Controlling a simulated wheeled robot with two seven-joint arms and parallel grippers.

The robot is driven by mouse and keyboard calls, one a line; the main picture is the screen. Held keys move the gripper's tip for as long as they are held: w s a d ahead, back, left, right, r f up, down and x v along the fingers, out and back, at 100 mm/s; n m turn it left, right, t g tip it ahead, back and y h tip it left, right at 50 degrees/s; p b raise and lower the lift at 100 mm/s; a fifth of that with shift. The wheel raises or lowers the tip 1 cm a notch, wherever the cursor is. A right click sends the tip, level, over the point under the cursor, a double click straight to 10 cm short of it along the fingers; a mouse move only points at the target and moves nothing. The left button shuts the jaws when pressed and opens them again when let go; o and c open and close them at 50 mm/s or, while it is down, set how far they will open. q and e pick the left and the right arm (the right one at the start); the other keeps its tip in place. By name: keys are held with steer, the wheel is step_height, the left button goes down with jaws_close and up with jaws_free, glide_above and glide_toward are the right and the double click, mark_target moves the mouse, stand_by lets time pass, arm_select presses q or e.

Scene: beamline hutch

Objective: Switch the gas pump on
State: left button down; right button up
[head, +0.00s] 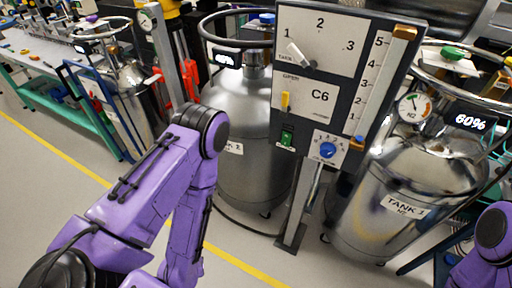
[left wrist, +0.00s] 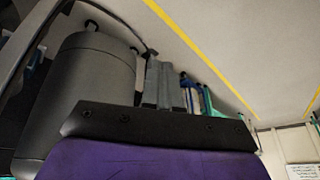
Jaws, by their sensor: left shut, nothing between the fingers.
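The control panel (head: 262,95) stands upright on a post in the middle of the head view. It has a selector with a white pointer (head: 299,55) near 1, a yellow lever (head: 285,101), a C6 plate, a green switch (head: 287,138) and a blue knob (head: 327,150). The small labels are too blurred to tell which control is the pump's. My left gripper (left wrist: 161,82) shows in the left wrist view, shut and empty, away from the panel. My right gripper is out of view.
A steel tank (head: 240,110) stands behind the panel; Tank 1 (head: 415,180), with a gauge (head: 413,105) and a 60% display, stands right of it. A cable lies by the post's foot. A workbench (head: 35,65) is at far left.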

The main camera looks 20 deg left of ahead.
arm_select(q)
steer(key=shift+d, duration=0.15)
steer(key=w+d+r+n+t+h, duration=0.1)
steer(key=w+d+r+n+t, duration=0.15)
steer(key=w, duration=0.35)
steer(key=w+d+r+n+t+h, duration=0.1)
steer(key=w+d+r+t, duration=0.25)
steer(key=w, duration=0.35)
steer(key=w+d+r+n+t+h, duration=0.1)
steer(key=w+d+r+n+t, duration=0.2)
steer(key=r, duration=0.6)
steer(key=w+d+r+n+t+h, duration=0.1)
steer(key=w+d+r+n+t, duration=0.2)
steer(key=w+r, duration=0.3)
step_height(320, 180, up, 3)
steer(key=shift+w+d+f+n+t+b, duration=0.1)
steer(key=shift+w+d+n+t+b, duration=0.35)
steer(key=shift+n+t, duration=0.25)
